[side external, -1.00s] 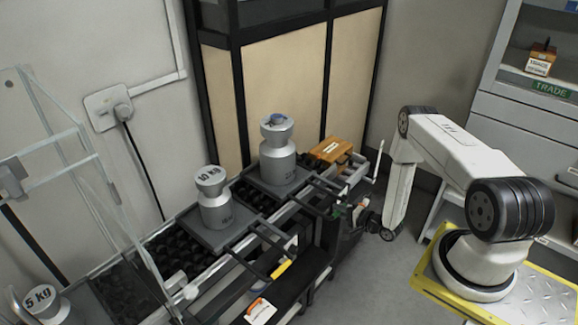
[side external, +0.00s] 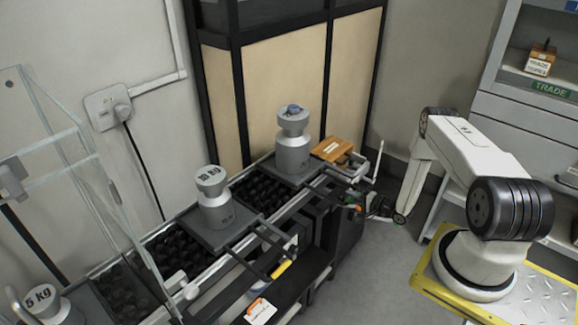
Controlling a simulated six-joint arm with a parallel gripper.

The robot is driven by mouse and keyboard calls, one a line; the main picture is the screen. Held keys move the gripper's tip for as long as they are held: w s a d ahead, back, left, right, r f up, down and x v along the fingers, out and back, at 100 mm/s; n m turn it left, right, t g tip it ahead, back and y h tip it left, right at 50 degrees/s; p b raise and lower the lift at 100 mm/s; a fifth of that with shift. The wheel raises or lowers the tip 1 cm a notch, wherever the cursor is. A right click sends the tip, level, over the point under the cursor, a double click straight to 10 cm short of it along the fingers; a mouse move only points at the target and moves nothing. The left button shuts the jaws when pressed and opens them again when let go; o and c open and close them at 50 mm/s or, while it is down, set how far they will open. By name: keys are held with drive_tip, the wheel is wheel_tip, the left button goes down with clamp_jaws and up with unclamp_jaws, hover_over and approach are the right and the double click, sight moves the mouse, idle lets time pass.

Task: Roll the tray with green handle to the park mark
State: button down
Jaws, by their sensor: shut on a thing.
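The far tray (side external: 300,181) is a dark flat plate on the roller track, bearing a grey metal weight (side external: 293,152) with a blue mark on top. Its two dark arms reach toward the front right, where my gripper (side external: 362,206) is shut on the handle. The jaws and most of the green handle are hidden or too small to make out. A second tray (side external: 188,226) sits to the left, bears a 10 kg weight (side external: 213,203), and has a yellow handle (side external: 282,268). I cannot make out the park mark.
A wooden block (side external: 332,149) stands at the track's right end, close to the far tray. Bare black rollers (side external: 262,192) lie between the trays. A 5 kg weight (side external: 40,304) and glass panels are at left. A white-and-orange card (side external: 260,311) lies on the front shelf.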

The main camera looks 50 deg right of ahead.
drive_tip(key=shift+d, duration=0.25)
drive_tip(key=c, duration=0.7)
unclamp_jaws()
drive_tip(key=shift+o, duration=0.3)
drive_tip(key=shift+s, duration=0.1)
drive_tip(key=s+r, duration=0.4)
drive_tip(key=r, duration=0.4)
drive_tip(key=shift+s, duration=0.35)
